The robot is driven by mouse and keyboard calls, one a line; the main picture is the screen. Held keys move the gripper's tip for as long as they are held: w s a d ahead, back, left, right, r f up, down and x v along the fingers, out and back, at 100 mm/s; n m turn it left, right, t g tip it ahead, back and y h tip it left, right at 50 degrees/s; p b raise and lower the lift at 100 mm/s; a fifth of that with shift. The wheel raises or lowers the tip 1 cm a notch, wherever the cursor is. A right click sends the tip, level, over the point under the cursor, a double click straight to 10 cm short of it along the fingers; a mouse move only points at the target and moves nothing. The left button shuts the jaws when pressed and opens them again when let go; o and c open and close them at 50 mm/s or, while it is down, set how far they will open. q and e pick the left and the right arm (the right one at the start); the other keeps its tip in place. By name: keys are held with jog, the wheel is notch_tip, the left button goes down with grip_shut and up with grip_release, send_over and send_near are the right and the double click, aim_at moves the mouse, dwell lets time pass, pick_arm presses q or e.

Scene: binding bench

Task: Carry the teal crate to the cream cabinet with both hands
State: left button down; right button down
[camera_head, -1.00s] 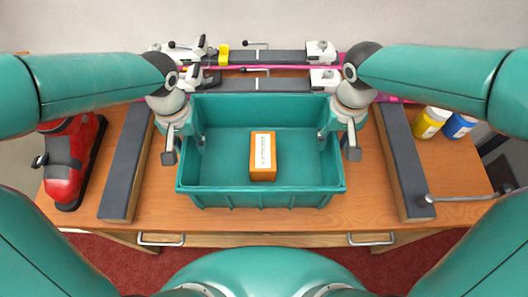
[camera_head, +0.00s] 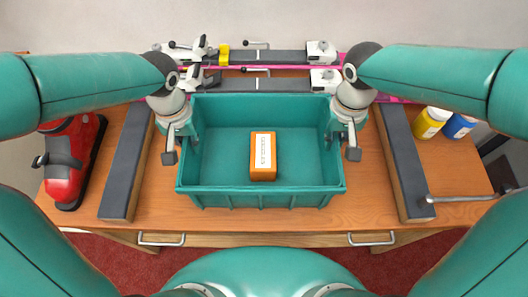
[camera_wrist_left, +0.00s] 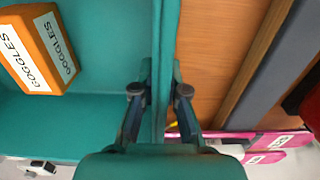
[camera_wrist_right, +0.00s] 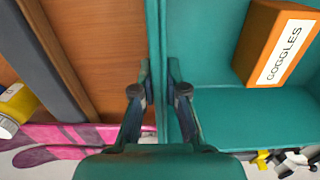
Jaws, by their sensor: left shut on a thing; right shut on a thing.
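The teal crate (camera_head: 222,165) stands on the wooden bench in the middle of the head view. An orange box (camera_head: 263,172) labelled GOGGLES lies inside it. My left gripper (camera_head: 187,143) is shut on the crate's left wall, one finger inside and one outside, as the left wrist view (camera_wrist_left: 160,95) shows. My right gripper (camera_head: 336,141) is shut on the right wall in the same way, seen in the right wrist view (camera_wrist_right: 159,92). The cream cabinet is not in view.
Dark-topped rails (camera_head: 127,165) and (camera_head: 404,160) flank the crate on the bench (camera_head: 270,220). Skis in clamps (camera_head: 322,52) lie behind it. A red ski boot (camera_head: 68,170) is at left; a yellow bottle (camera_head: 430,123) and a blue one (camera_head: 459,126) are at right.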

pick_arm(q)
jog(key=shift+r, duration=0.15)
pick_arm(e)
jog(key=shift+r, duration=0.1)
